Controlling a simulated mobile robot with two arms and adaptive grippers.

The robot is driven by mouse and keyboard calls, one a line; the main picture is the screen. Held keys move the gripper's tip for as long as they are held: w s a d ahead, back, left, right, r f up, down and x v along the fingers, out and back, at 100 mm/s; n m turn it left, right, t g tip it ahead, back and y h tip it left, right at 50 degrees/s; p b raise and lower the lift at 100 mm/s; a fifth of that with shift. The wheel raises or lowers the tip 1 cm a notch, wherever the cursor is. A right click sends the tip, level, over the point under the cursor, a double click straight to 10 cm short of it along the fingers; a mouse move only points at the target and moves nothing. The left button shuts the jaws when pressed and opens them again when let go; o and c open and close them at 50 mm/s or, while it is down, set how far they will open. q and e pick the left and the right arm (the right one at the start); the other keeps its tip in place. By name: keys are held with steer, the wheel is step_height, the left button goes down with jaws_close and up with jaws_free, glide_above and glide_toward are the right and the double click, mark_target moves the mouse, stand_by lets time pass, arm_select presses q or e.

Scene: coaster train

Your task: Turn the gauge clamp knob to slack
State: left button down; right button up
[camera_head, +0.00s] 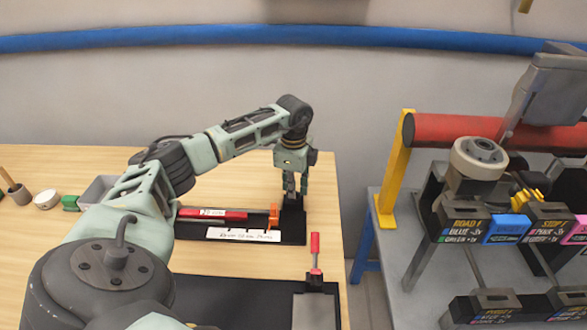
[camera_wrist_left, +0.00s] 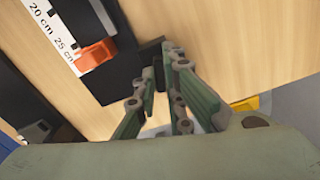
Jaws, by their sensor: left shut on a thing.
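The gauge is a long black fixture on the wooden table, with a white printed scale strip (camera_head: 243,235), a red bar (camera_head: 212,214) and an orange slider (camera_head: 274,214). In the left wrist view the strip (camera_wrist_left: 66,32) reads 20 cm and 25 cm beside the orange slider (camera_wrist_left: 95,55). My left gripper (camera_head: 291,192) points down at the black right end of the gauge, just right of the slider. In the wrist view its fingers (camera_wrist_left: 163,62) close around a small dark part there, taken as the clamp knob, mostly hidden by the fingers. My right gripper is not in view.
A red-handled clamp (camera_head: 315,255) stands nearer, by a black board (camera_head: 230,295). Right of a gap, a grey table (camera_head: 378,285) carries a red roller (camera_head: 455,130), yellow bracket (camera_head: 394,170) and labelled black racks.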

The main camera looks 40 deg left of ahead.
arm_select(q)
steer(key=shift+a+r, duration=0.1)
stand_by(0.3)
steer(key=c, duration=1.8)
jaws_free()
steer(key=shift+c, duration=0.2)
step_height(320, 180, up, 12)
